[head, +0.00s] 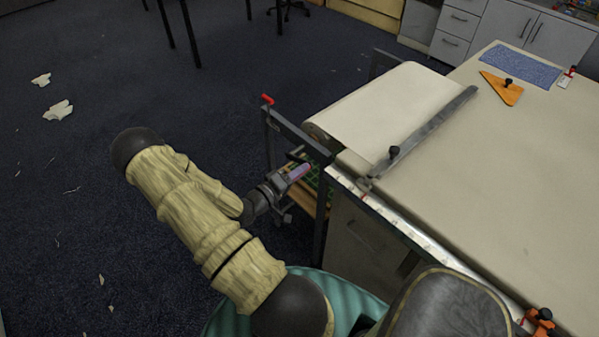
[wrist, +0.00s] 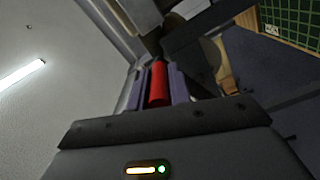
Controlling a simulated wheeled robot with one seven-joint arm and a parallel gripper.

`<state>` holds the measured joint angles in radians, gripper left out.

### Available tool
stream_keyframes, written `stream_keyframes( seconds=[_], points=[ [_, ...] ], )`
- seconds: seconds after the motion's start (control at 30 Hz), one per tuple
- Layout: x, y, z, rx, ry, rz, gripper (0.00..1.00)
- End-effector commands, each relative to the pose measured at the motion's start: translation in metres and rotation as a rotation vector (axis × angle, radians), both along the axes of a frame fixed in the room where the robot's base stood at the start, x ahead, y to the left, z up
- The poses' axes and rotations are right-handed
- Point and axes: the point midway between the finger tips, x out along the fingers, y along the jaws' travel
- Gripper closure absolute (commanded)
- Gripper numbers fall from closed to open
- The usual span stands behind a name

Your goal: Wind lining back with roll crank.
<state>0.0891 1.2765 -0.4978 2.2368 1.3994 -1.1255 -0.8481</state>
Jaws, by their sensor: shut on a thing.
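The pale lining (head: 390,98) comes off a roll (head: 318,135) at the table's left end and lies flat on the cloth table. A grey bar (head: 425,132) with a black knob lies across its edge. My gripper (head: 299,172) is beside the roll frame, below the table top. In the wrist view my gripper (wrist: 160,92) is shut on a red crank handle (wrist: 159,82), which stands between its two purple pads. The crank's arm and its joint to the roll are mostly hidden in the head view.
The frame post with a red-tipped lever (head: 267,99) stands close to my gripper. A white ruled strip (head: 400,230) edges the table (head: 540,190). An orange triangle (head: 502,88) and blue cloth (head: 520,65) lie at the far end. Paper scraps (head: 58,110) litter the open floor at left.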

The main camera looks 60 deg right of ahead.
Motion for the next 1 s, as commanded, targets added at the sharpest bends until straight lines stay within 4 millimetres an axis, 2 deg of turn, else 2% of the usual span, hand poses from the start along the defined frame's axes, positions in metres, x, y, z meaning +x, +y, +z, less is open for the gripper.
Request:
stream_keyframes(
  seconds=[0.03,0.1,0.13,0.43,0.57,0.67,1.0],
  points=[
    [0.0,0.0,0.001,-0.003,-0.002,-0.002,0.76],
    [0.0,0.0,0.001,-0.003,-0.002,0.0,0.62],
    [0.0,0.0,0.001,-0.003,-0.002,0.0,0.59],
    [0.001,0.001,0.0,-0.001,-0.001,0.001,0.59],
    [0.003,0.008,0.0,0.0,-0.001,0.003,0.59],
    [0.007,0.022,-0.001,0.001,0.0,0.007,0.59],
    [0.021,0.084,-0.001,0.0,-0.002,0.0,0.59]
  ],
)
